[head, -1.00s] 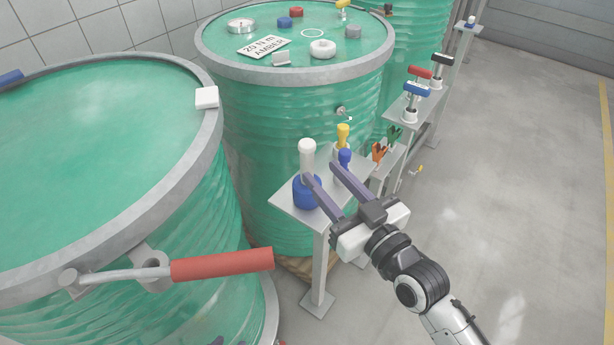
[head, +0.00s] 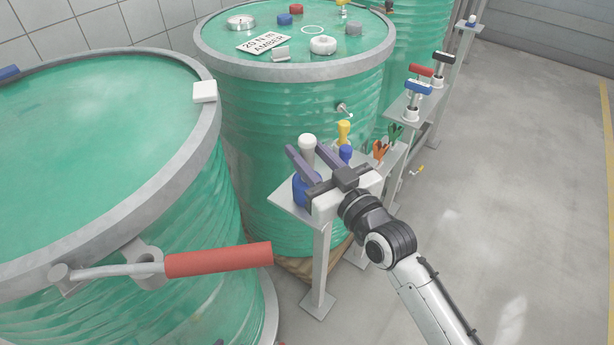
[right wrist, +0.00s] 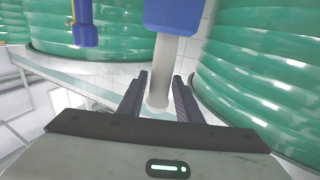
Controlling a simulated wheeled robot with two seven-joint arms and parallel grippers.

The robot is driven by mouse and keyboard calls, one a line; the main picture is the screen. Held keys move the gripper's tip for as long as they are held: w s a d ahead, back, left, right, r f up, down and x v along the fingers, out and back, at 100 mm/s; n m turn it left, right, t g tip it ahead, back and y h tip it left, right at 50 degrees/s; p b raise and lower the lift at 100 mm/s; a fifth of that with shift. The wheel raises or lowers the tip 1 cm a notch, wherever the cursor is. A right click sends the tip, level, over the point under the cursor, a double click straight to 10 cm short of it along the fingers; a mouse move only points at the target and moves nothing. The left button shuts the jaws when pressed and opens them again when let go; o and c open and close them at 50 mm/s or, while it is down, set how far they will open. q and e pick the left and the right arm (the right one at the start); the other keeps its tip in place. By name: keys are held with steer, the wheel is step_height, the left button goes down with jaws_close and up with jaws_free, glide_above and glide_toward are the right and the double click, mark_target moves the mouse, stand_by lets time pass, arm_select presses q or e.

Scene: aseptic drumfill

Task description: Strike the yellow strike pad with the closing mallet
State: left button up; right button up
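The closing mallet, with a blue head (head: 301,191) and a pale handle (head: 307,144), stands head down on a small grey stand. In the right wrist view its blue head (right wrist: 172,14) is at the top and its handle (right wrist: 163,72) runs down between my fingers. My right gripper (head: 306,150) is open, with one finger on each side of the handle; it also shows in the right wrist view (right wrist: 160,88). I cannot pick out a yellow strike pad with certainty. My left gripper is out of view.
A blue and yellow tool (head: 344,141) stands close beside the mallet on the stand (head: 285,200). A green drum with a red lever handle (head: 218,260) is at the left. Another drum (head: 290,120) stands behind. Open floor (head: 520,190) lies right.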

mark_target(307, 138)
jaws_close()
steer(key=shift+r, duration=0.2)
step_height(307, 138, up, 5)
steer(key=p, duration=0.5)
steer(key=shift+r, duration=1.5)
